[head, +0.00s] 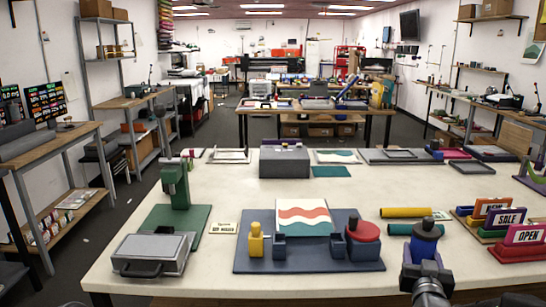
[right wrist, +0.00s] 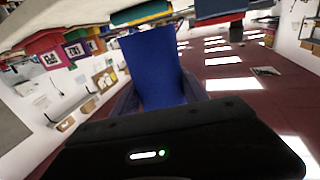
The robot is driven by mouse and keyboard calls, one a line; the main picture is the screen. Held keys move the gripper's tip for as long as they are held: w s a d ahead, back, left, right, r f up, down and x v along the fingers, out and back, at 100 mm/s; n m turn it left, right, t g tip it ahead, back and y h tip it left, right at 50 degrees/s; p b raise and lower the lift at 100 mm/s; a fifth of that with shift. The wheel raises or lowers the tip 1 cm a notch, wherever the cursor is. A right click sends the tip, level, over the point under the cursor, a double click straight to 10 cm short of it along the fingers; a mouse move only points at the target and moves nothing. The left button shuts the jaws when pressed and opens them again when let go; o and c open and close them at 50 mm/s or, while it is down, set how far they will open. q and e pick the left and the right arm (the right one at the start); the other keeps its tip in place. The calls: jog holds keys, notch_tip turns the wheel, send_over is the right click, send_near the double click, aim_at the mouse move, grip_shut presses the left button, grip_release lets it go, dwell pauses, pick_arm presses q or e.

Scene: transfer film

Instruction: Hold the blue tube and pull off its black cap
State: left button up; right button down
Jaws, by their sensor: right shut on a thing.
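The blue tube (head: 425,239) stands roughly upright near the right front of the table in the head view. Its black cap (head: 428,223) sits on the upper end. My right gripper (head: 426,254) is shut on the blue tube from the near side, below the cap. In the right wrist view the blue tube (right wrist: 152,65) fills the space between the fingers; I cannot make out the cap there. How the tube's lower end meets the table is hidden by my gripper. My left gripper is not in view.
Colourful sign blocks (head: 525,235) stand to the right. A dark blue board (head: 290,262) with a striped print, a yellow piece and a red-topped piece lies left. Bare table shows further back.

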jog(key=s+a+f+n+y, duration=0.1)
jog(key=a+f+n+y, duration=0.1)
jog(key=a+f, duration=0.3)
jog(key=s+a+f+n+t+y, duration=0.1)
jog(key=a+f, duration=0.5)
jog(key=a, duration=0.8)
jog(key=s+y, duration=0.1)
jog(key=y, duration=0.1)
jog(key=shift+s+f+n+y, duration=0.2)
jog(key=shift+f+n+y, duration=0.05)
jog(key=shift+n+y, duration=0.15)
jog(key=s+a+f+n+g+y, duration=0.2)
jog(key=s+a+f+n+y, duration=0.1)
jog(key=a, duration=0.4)
jog(key=s+a+f+n+g+y, duration=0.2)
jog(key=s+a+f+n+y, duration=0.1)
jog(key=s+a+n+y, duration=0.2)
jog(key=s+a+y, duration=0.2)
jog(key=a+y, duration=0.1)
jog(key=shift+s+a+f+y, duration=0.25)
jog(key=shift+s+f+y, duration=0.05)
jog(key=shift+f, duration=0.1)
